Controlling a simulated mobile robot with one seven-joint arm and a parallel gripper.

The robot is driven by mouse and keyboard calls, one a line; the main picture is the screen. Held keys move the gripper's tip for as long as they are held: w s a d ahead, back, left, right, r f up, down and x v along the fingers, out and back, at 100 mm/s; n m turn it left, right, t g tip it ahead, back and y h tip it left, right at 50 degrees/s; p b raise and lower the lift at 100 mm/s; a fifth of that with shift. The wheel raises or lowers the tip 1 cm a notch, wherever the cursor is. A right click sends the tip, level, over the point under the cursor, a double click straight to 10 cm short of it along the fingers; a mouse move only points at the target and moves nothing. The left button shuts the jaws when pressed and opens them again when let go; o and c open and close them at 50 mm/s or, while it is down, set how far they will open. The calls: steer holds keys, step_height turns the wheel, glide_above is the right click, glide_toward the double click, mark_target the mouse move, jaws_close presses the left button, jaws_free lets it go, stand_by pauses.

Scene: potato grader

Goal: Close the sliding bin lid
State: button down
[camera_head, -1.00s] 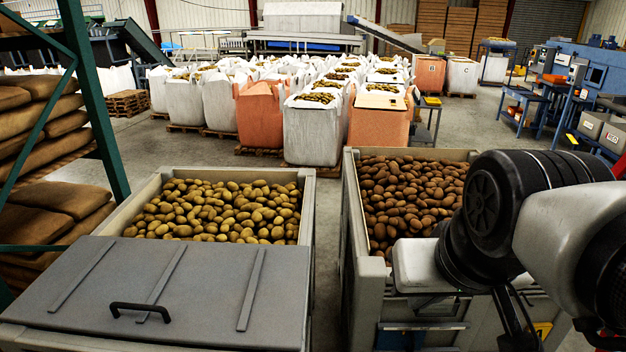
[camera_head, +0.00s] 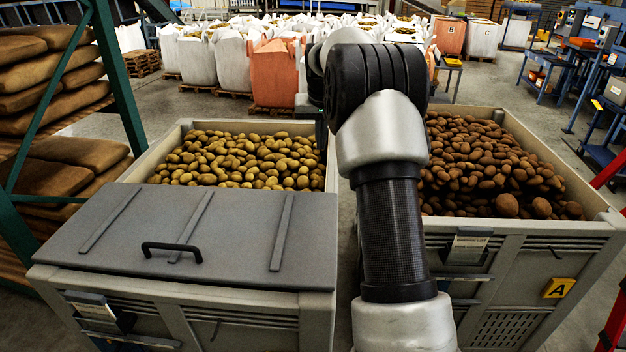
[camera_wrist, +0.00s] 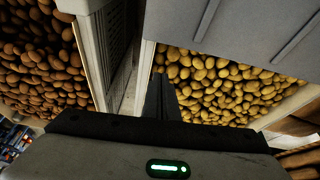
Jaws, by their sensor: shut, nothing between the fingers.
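The sliding lid (camera_head: 225,215) is a flat grey panel with raised ribs and a black handle (camera_head: 172,250) near its front edge. It covers the near part of the left bin (camera_head: 232,310) and leaves the far part open, with yellow potatoes (camera_head: 240,160) showing. In the wrist view the lid (camera_wrist: 235,30) is at the top right, with the potatoes below it. My gripper (camera_wrist: 163,100) is shut and empty, over the bin's side wall and potatoes, apart from the handle. In the head view my arm hides the fingers.
A second bin (camera_head: 520,240) with brown potatoes (camera_head: 480,165) stands to the right, across a narrow gap. A green rack (camera_head: 112,90) with brown sacks (camera_head: 60,80) is at the left. White and orange bulk bags (camera_head: 275,72) stand behind. A red frame (camera_head: 612,325) is at the right edge.

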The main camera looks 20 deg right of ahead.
steer(key=shift+m, duration=0.4)
steer(key=d+x, duration=0.1)
steer(key=x, duration=0.5)
steer(key=d+x, duration=0.1)
steer(key=x, duration=0.6)
steer(key=d+x, duration=0.2)
steer(key=x, duration=0.5)
steer(key=shift+r, duration=0.25)
steer(key=shift+s+a, duration=0.4)
steer(key=shift+s, duration=0.45)
steer(key=shift+s+a, duration=0.4)
steer(key=shift+s, duration=0.5)
